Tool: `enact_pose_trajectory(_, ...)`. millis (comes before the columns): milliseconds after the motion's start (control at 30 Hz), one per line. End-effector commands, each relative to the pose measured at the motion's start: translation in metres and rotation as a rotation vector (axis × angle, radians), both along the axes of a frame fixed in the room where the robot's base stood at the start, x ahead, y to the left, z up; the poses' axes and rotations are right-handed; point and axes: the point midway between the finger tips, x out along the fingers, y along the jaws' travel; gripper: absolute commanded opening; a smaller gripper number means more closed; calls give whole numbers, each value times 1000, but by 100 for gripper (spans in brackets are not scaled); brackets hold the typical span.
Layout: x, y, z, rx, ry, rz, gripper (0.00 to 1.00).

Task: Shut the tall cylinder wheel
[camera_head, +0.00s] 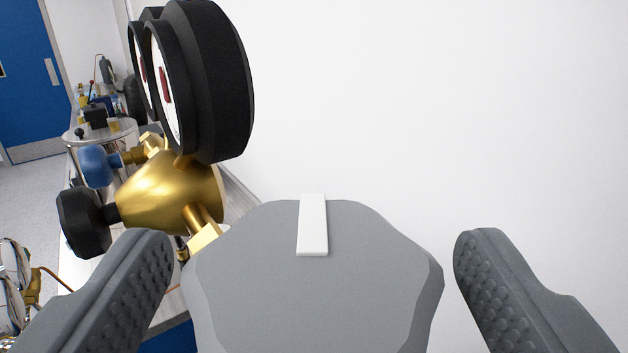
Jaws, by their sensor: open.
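A brass regulator body (168,192) is at the left of the view, beyond my left finger. Two black round gauges (205,80) with white faces sit above it, seen nearly edge-on. A black knob (82,222) sticks out at its left, and a blue knob (97,166) shows just behind. I cannot tell whether either knob is the tall cylinder wheel; no cylinder body is clearly visible. My gripper (314,243) is open, its fingers wide apart at the lower left and lower right. Nothing is between them, and it touches no knob.
A plain white wall (430,100) fills the middle and right. At the far left are a round table (122,128) with small apparatus and a blue door (35,70). Shiny metal parts (18,275) and a thin orange tube show at the lower left edge.

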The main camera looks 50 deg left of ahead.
Motion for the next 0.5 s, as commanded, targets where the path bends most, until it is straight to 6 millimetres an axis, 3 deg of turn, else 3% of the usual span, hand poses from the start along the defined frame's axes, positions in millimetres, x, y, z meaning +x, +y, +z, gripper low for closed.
enact_pose_trajectory(200,9,12,-1,-2,1,0,80)
enact_pose_trajectory(500,10,13,0,-1,1,0,77)
